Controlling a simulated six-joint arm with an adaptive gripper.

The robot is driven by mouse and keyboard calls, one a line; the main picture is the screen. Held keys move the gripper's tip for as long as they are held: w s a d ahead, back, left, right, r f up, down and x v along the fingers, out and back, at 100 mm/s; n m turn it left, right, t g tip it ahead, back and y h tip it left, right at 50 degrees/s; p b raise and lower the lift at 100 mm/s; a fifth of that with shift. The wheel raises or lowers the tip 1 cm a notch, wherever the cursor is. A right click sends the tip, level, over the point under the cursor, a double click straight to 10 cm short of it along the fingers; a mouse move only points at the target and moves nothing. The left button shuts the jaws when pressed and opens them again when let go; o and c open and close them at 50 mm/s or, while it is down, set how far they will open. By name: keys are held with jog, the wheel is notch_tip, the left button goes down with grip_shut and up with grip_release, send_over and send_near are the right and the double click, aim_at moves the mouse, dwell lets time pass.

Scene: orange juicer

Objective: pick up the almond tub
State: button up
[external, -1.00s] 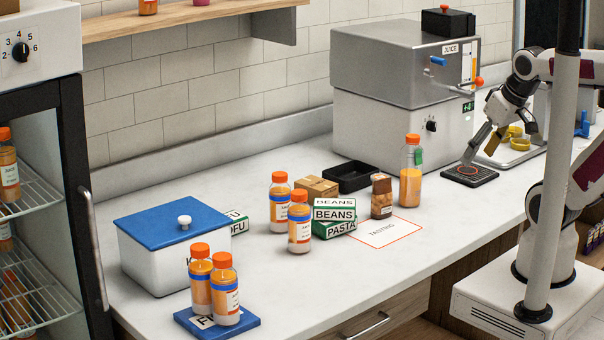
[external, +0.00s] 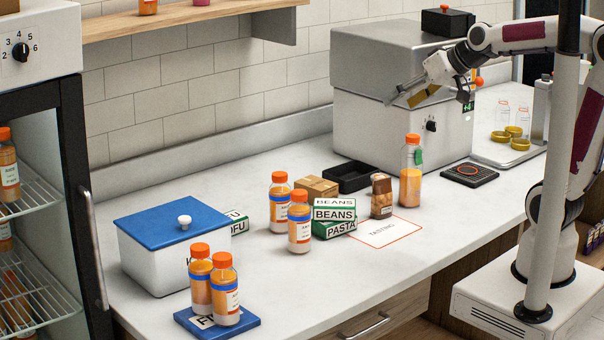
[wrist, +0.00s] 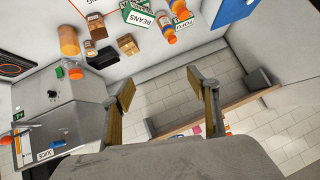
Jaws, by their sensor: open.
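In the wrist view the tub (wrist: 96,27) shows near the top, left of centre. My gripper (external: 399,97) is open and empty, in the air in front of the juicer, well above the counter and apart from the tub. Its two fingers (wrist: 160,77) stand wide apart in the wrist view, with wall tiles between them.
The tall bottle (external: 410,175) stands close right of the tub, with the beans box (external: 335,213) to its left. A cardboard box (external: 316,187) and black tray (external: 353,176) lie behind. The juicer (external: 390,130) rises behind. The tasting square (external: 388,233) in front is clear.

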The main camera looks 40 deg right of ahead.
jog(key=w+d+r+m+t+h, duration=0.2)
jog(key=w+m, duration=0.1)
jog(key=w, duration=1)
jog(key=w+d+r+m+t+h, duration=0.1)
jog(key=w+d+m+t+h, duration=0.15)
jog(key=w, duration=1.05)
jog(key=w+d+f+m+g+h, duration=0.1)
jog(key=w+d+f+m+h, duration=0.35)
jog(key=w+d+f, duration=0.2)
jog(key=m+g+h, duration=0.5)
jog(key=g+h, duration=0.2)
jog(key=g, duration=0.3)
send_near(381, 176)
jog(key=d+r, duration=0.4)
jog(key=r, duration=0.1)
jog(key=shift+w+d+f, duration=0.1)
jog(key=shift+w+f, duration=0.15)
jog(key=shift+w, duration=0.2)
jog(key=shift+f, duration=0.1)
jog(key=shift+f, duration=2.8)
